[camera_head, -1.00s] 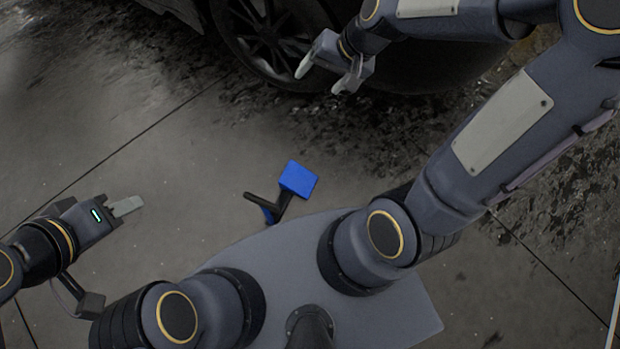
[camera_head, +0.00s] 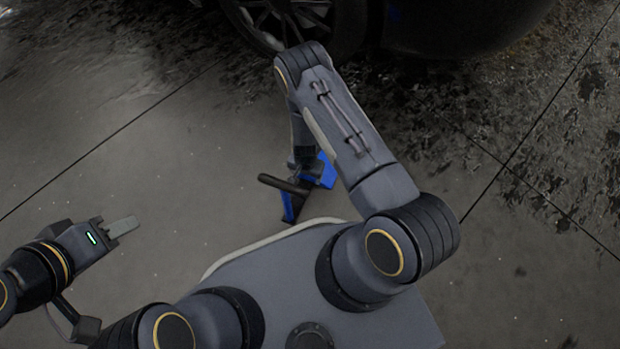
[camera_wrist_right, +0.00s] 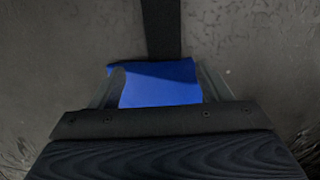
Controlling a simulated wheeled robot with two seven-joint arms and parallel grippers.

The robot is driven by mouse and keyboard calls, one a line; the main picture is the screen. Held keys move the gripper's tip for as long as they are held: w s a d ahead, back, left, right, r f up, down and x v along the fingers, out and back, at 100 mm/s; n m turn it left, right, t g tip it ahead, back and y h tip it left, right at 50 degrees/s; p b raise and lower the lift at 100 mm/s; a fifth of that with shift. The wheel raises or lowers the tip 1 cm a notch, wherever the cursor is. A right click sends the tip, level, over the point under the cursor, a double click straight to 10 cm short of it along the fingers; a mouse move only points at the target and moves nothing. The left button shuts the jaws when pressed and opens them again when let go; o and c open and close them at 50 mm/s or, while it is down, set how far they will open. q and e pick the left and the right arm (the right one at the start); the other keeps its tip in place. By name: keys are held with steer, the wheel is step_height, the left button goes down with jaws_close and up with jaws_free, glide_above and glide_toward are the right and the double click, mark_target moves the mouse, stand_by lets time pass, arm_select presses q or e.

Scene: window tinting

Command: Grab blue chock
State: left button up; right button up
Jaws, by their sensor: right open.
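The blue chock (camera_head: 328,173) is on the floor in front of my base, partly hidden by my right arm. It has blue blocks and a dark bar. My right gripper (camera_head: 305,178) is down at the chock, mostly hidden by its own arm in the head view. In the right wrist view, a blue block of the chock (camera_wrist_right: 160,85) lies between the two open fingers of my right gripper (camera_wrist_right: 160,88), and the dark bar runs up from it. Whether the fingers touch the block cannot be told. My left gripper (camera_head: 122,228) is off to the left, away from the chock; its finger opening cannot be made out.
A dark car with a wheel (camera_head: 290,22) stands at the top, beyond the chock. The grey concrete floor (camera_head: 130,110) is clear to the left. Dark wet patches lie around the car and to the right.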

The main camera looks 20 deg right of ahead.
mark_target(305, 185)
steer(key=f+b, duration=0.1)
steer(key=f, duration=0.1)
steer(key=f+b, duration=0.1)
steer(key=f, duration=0.1)
steer(key=f+b, duration=0.1)
steer(key=f, duration=0.1)
steer(key=shift+w+a+f+b, duration=0.1)
steer(key=shift+a+f+b, duration=0.25)
steer(key=shift+f+b, duration=0.05)
steer(key=shift+r, duration=0.1)
jaws_close()
